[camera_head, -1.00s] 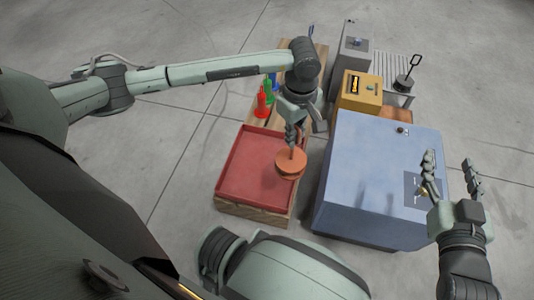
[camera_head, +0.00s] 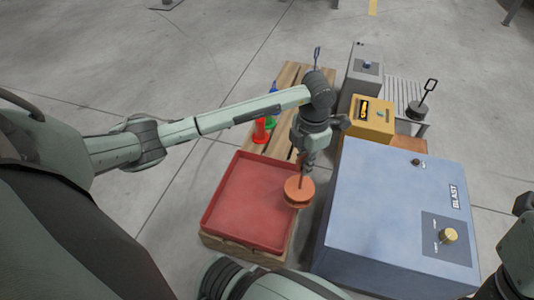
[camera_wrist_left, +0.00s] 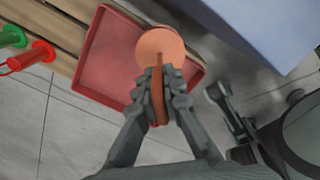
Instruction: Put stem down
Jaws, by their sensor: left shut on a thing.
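My left gripper (camera_head: 306,160) is shut on the upright rod of an orange-brown stem (camera_head: 299,190) with a round disc at its lower end. The stem hangs over the right edge of the red tray (camera_head: 240,205); whether it touches the tray I cannot tell. In the left wrist view the fingers (camera_wrist_left: 158,95) close around the rod, and the orange disc (camera_wrist_left: 160,45) lies beyond them, over the red tray (camera_wrist_left: 100,75). Part of my right arm shows at the right edge of the head view, with its fingers out of frame.
A blue-grey blast cabinet (camera_head: 390,215) stands close right of the tray. Behind are a yellow box (camera_head: 368,118), a grey box (camera_head: 364,70) and a dark stem with a loop handle (camera_head: 418,108).

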